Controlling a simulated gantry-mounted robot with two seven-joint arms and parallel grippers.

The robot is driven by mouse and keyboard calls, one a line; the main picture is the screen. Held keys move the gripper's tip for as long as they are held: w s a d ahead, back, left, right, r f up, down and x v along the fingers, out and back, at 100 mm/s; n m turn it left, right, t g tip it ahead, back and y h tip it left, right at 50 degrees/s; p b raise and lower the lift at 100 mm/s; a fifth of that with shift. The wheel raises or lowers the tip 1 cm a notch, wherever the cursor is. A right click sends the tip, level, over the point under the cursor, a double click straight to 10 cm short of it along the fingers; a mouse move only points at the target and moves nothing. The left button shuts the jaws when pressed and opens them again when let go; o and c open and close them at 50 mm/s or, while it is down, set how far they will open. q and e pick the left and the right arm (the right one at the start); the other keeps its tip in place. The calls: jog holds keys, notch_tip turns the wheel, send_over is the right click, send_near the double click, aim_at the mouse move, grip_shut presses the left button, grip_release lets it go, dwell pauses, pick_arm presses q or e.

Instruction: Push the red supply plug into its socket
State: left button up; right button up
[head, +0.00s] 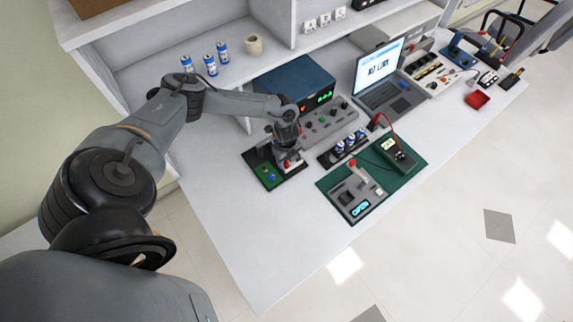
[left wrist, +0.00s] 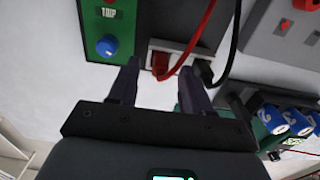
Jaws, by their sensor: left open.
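My left gripper (head: 288,158) points down over the dark board with a green panel (head: 266,173) in the head view. In the left wrist view its two fingers (left wrist: 159,67) are open. The red supply plug (left wrist: 160,66), with a red cable curving up from it, shows between the fingertips, with no clear grip on it. It is at a pale socket block (left wrist: 179,46) beside the green panel. I cannot tell how deep it sits. A black plug (left wrist: 205,72) with a black cable is just right of it, by the right finger. My right gripper is not in view.
A blue button (left wrist: 107,46) is on the green panel. Blue-and-white cells (left wrist: 285,121) lie at right. A grey control panel (head: 328,124), a blue instrument (head: 295,80), a laptop (head: 385,98) and a green mat (head: 327,185) stand close by. The white bench front is clear.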

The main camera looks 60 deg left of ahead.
pick_arm(q)
jog(key=shift+f, duration=0.3)
jog(key=shift+c, duration=0.3)
grip_shut()
jog(key=shift+r, duration=0.1)
